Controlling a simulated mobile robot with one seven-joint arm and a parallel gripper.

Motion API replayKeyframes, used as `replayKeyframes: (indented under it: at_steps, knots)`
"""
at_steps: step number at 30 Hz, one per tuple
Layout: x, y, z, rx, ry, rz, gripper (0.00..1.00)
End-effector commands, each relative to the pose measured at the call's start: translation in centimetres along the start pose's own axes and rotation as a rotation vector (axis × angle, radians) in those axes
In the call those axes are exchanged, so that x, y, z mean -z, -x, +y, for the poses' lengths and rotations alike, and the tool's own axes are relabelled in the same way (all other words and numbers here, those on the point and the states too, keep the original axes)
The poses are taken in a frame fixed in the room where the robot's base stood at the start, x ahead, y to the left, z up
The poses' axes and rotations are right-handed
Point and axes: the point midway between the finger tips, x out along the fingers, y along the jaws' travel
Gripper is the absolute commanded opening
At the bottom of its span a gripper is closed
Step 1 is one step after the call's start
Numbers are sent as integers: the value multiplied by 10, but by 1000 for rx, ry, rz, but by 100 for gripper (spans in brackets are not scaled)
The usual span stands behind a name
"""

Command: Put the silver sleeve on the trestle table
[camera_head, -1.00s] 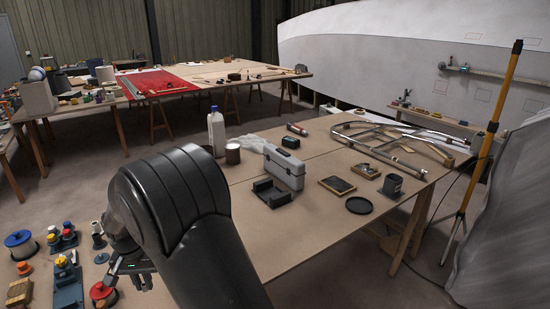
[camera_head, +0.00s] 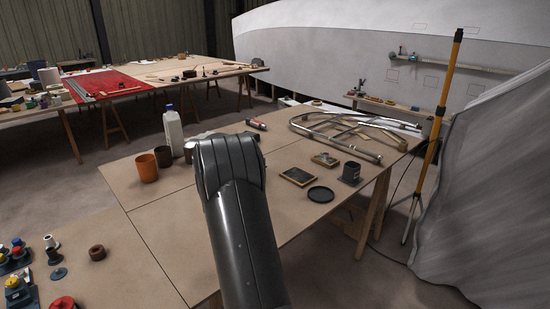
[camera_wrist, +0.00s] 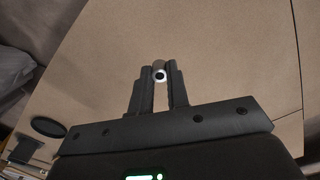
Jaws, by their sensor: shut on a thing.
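In the head view, the trestle table (camera_head: 150,222) is the near brown one with wooden legs. My arm reaches over it and hides my gripper and the sleeve.
A black dish (camera_head: 321,194), small trays (camera_head: 298,176) and a dark holder (camera_head: 350,173) are right. Bare board lies around my arm.

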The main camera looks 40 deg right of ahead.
Motion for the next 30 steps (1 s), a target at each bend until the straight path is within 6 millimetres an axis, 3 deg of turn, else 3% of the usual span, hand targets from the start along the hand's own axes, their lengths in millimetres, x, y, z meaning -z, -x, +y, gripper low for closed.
replayKeyframes:
  at_steps: [6,21,30]
  knots:
    - [3,-4,-1,0,3,-1,0]
    - [36,-64,-94,0,2,-1,0]
    - [41,-81,-106,0,-1,-1,0]
